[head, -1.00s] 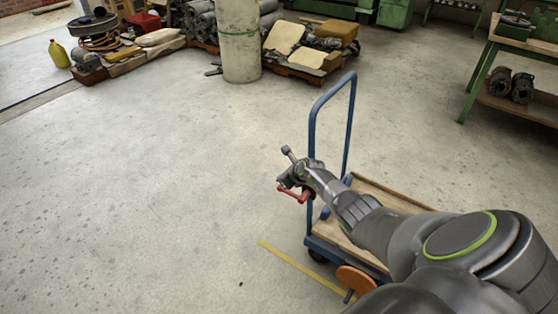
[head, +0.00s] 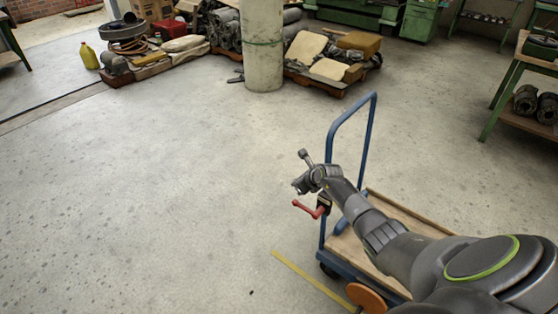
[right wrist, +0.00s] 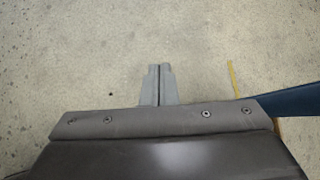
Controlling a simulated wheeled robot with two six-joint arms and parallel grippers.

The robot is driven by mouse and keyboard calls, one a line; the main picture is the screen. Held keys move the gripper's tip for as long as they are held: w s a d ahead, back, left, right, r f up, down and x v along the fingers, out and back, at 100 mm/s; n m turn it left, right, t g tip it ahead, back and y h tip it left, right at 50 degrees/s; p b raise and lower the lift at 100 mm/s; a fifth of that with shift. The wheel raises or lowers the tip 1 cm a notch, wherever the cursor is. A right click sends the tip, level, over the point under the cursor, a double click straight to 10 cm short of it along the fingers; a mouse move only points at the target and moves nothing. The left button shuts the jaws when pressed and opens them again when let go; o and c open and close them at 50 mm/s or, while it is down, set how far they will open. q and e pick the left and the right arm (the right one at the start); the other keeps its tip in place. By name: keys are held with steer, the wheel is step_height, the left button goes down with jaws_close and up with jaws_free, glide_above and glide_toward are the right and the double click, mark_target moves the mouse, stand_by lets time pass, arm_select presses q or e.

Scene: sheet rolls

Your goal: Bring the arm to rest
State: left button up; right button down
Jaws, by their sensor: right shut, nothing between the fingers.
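My right arm comes in from the lower right of the head view and reaches over a blue trolley (head: 366,135). My right gripper (head: 300,186) is beside the trolley's upright handle, on its left, above the floor. In the right wrist view its two grey fingers (right wrist: 158,68) are together with nothing between them, and bare concrete lies beyond. My left gripper is in neither view.
The trolley has a wooden deck (head: 405,212). A red lever (head: 311,209) shows just below my right gripper. A yellow floor strip (head: 305,278) and an orange disc (head: 366,298) are near the trolley. The floor to the left is clear, with a pillar (head: 263,50) behind.

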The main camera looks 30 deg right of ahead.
steer(key=s+a+f+m+h, duration=0.1)
steer(key=s+a+f+m, duration=0.1)
steer(key=s+f+m, duration=0.95)
steer(key=s+a+f+m, duration=0.3)
steer(key=s+f+m, duration=0.7)
steer(key=s+m, duration=0.25)
steer(key=s+a+f+m+g, duration=0.2)
steer(key=s+f+m, duration=0.2)
steer(key=s, duration=0.7)
steer(key=s+a+f+m+g, duration=0.2)
steer(key=s+m, duration=0.4)
steer(key=s, duration=0.6)
steer(key=s+a+f+m+g, duration=0.2)
steer(key=s+f+m, duration=0.3)
steer(key=s, duration=0.6)
steer(key=shift+s+f+m+g+h, duration=0.3)
steer(key=shift+f+m+g+h, duration=0.1)
steer(key=shift+m+g, duration=0.25)
steer(key=shift+s, duration=0.1)
